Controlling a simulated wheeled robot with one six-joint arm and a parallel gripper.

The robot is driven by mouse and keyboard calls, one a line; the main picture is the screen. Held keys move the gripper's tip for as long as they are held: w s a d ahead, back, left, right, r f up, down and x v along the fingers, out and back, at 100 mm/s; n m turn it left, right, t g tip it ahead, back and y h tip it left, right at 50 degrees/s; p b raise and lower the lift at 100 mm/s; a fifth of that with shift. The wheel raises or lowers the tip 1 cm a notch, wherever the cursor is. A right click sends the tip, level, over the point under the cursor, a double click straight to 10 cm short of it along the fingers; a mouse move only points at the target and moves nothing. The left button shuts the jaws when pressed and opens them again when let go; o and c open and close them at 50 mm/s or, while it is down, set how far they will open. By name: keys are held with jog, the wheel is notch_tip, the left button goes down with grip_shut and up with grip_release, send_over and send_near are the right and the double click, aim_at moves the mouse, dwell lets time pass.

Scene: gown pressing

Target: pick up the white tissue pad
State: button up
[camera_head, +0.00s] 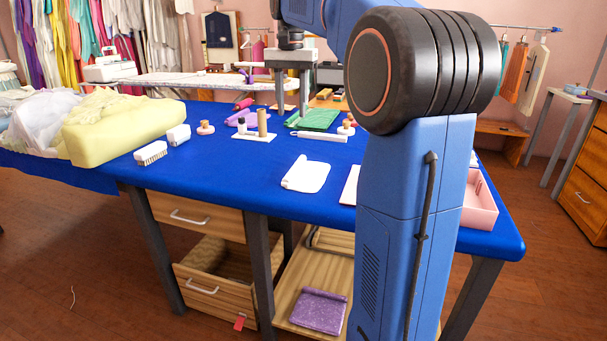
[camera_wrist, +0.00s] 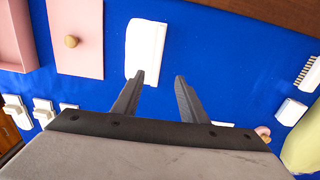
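The white tissue pad, which I take to be the flat white piece (camera_head: 306,174), lies on the blue table (camera_head: 235,190) near its front edge. It also shows in the wrist view (camera_wrist: 145,45), just beyond my left-hand finger, whose tip overlaps its lower edge in the picture. My gripper (camera_head: 292,112) points down above the table, farther back than the pad. In the wrist view my gripper (camera_wrist: 160,78) has its two fingers wide apart with only blue cloth between them. It is open and empty, apart from the pad.
A pink lidded board with a knob (camera_wrist: 75,40) and a pink tray (camera_head: 481,208) lie beside the pad. A white brush (camera_head: 151,153), a white block (camera_head: 179,135) and a yellow cushion (camera_head: 120,125) are left. A green cloth (camera_head: 316,119) is behind. Blue cloth left of the pad is clear.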

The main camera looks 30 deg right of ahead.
send_over(295, 166)
jog(key=f, duration=1.2)
jog(key=shift+w+a, duration=0.15)
jog(key=shift+w, duration=0.05)
jog(key=shift+s+f, duration=0.1)
jog(key=shift+f, duration=2.55)
grip_shut()
